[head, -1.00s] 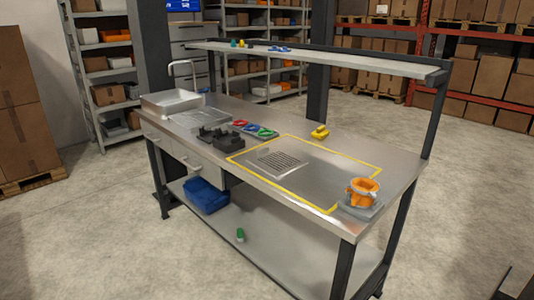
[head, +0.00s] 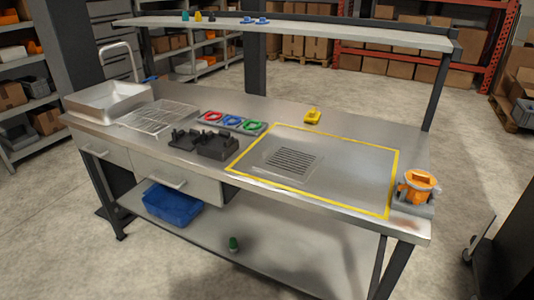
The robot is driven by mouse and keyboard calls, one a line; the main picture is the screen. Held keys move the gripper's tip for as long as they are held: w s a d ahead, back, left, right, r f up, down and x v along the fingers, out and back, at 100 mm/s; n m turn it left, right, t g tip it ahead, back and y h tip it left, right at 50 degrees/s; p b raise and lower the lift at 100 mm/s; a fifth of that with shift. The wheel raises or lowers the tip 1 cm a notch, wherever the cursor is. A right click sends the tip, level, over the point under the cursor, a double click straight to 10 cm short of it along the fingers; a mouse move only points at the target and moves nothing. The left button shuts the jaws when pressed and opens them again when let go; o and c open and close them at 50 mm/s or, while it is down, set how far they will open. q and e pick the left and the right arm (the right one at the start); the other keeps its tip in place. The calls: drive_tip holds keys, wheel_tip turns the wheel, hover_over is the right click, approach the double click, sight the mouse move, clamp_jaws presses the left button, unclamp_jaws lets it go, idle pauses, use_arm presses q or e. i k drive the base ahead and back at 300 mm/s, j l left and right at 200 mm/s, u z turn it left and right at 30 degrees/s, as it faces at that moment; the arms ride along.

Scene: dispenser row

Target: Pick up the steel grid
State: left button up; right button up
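A steel wire grid (head: 160,116) lies flat on the left part of the steel workbench (head: 340,134), just right of the shallow metal tray (head: 108,101). A separate slotted grille plate (head: 290,161) lies inside the yellow outline on the bench. Neither of my grippers is in view, and nothing touches the wire grid from above.
A black fixture (head: 204,143) and a strip with red, green and blue rings (head: 232,122) stand right of the grid. An orange part on a grey base (head: 418,188) is at the right end. A shelf (head: 300,32) spans above the bench's back.

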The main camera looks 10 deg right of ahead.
sight(293, 165)
drive_tip(key=i+j, duration=0.15)
drive_tip(key=j, duration=0.2)
drive_tip(key=i+j+z, duration=0.1)
drive_tip(key=j, duration=0.25)
drive_tip(key=i+j, duration=0.25)
drive_tip(key=i+j+z, duration=0.1)
drive_tip(key=j, duration=0.35)
drive_tip(key=i+j+z, duration=0.1)
drive_tip(key=j, duration=0.25)
drive_tip(key=i, duration=0.05)
